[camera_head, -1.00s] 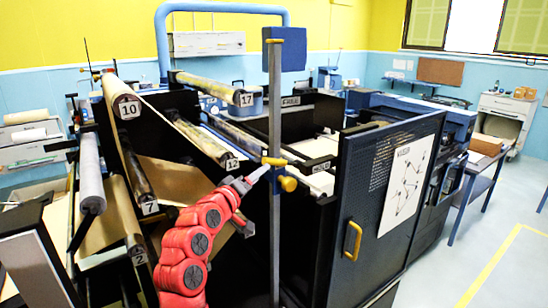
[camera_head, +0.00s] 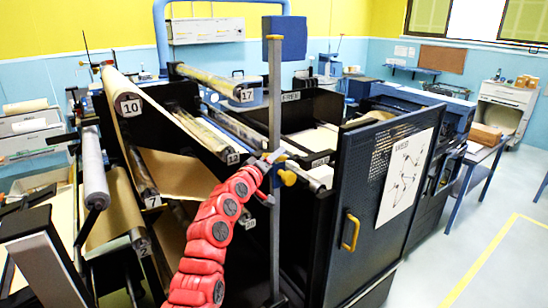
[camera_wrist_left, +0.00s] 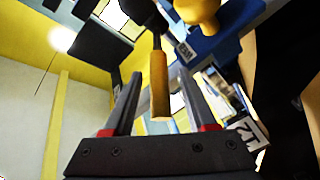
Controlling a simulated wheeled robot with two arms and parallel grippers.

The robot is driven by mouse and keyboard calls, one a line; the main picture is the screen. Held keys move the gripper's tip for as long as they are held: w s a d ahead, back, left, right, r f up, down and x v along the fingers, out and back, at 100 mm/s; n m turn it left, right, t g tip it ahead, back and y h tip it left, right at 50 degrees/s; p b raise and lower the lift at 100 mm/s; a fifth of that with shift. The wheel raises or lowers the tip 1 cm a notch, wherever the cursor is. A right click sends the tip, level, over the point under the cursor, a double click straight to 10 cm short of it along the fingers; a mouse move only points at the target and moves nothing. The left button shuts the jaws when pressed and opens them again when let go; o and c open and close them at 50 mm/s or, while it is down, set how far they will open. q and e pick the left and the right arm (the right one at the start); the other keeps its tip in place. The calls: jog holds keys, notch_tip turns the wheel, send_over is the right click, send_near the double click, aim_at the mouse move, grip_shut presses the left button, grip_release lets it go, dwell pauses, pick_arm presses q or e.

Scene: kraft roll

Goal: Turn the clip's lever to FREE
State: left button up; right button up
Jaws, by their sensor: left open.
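The clip sits on the upright grey post (camera_head: 275,110), with its yellow knob (camera_head: 288,178) showing at the right. My left gripper (camera_head: 272,158) is at the clip and covers most of the lever in the head view. In the left wrist view the yellow lever (camera_wrist_left: 159,88) hangs in the gap between the two fingers of my left gripper (camera_wrist_left: 158,78). The fingers are open, one to each side of it, with room showing on both sides. The yellow knob is above right in that view (camera_wrist_left: 200,12). My right gripper is out of view.
Rollers with number tags, such as roller 10 (camera_head: 120,85) and roller 17 (camera_head: 215,82), lie left of the post. A dark panel door (camera_head: 345,180) with a yellow handle (camera_head: 350,232) stands close on the right. A blue box (camera_head: 284,38) tops the post.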

pick_arm(q)
grip_shut()
dwell(1.4)
